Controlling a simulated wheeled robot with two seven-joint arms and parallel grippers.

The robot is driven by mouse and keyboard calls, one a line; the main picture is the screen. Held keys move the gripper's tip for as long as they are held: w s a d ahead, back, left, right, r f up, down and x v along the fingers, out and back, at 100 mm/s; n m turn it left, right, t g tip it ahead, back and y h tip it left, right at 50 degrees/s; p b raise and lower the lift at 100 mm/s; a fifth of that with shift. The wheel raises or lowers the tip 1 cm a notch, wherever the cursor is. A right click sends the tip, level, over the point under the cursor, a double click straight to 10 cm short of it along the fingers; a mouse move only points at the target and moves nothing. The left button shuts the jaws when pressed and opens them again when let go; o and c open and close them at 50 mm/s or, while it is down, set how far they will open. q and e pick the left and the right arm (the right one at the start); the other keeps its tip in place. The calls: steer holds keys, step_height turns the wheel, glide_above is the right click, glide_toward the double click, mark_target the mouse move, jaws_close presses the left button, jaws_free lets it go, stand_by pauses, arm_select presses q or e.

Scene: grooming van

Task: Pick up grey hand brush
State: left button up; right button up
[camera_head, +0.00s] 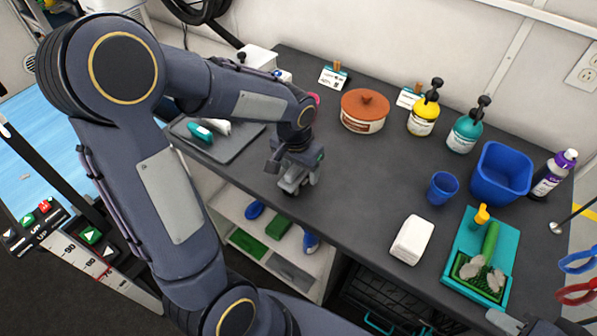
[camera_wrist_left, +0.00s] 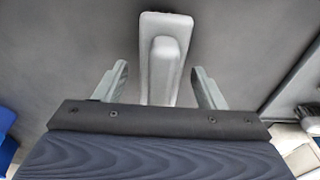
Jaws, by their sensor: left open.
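The grey hand brush (camera_wrist_left: 165,60) shows in the left wrist view as a light grey body with a raised handle and a dark edge at its far end. It lies on the dark worktop between the two fingers of my left gripper (camera_wrist_left: 158,72), with a gap on each side. In the head view my left gripper (camera_head: 294,184) is over the front edge area of the worktop, and I cannot make out the brush clearly beneath it. My left gripper is open. Part of my right gripper (camera_head: 507,322) shows at the bottom right edge; its fingers are not clear.
A lidded terracotta pot (camera_head: 364,112), a yellow pump bottle (camera_head: 423,119), a teal pump bottle (camera_head: 465,134) and a blue tub (camera_head: 501,174) stand along the back. A white block (camera_head: 411,240) and a teal tray (camera_head: 462,238) are to the right. A grey tray (camera_head: 238,146) is left.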

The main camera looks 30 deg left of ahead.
arm_select(q)
steer(key=shift+c, duration=0.3)
steer(key=c, duration=1.1)
steer(key=shift+c, duration=0.2)
steer(key=shift+r, duration=0.15)
steer(key=shift+r, duration=0.25)
step_height(320, 180, up, 2)
steer(key=shift+r, duration=0.15)
steer(key=s+r, duration=0.3)
steer(key=s+d+r, duration=0.1)
steer(key=r, duration=0.1)
steer(key=shift+s+r, duration=0.15)
steer(key=shift+r, duration=0.1)
steer(key=s+d+r, duration=0.2)
steer(key=s+r, duration=0.2)
steer(key=s, duration=0.5)
steer(key=shift+s+r, duration=0.2)
steer(key=shift+r, duration=0.05)
steer(key=shift+d, duration=0.1)
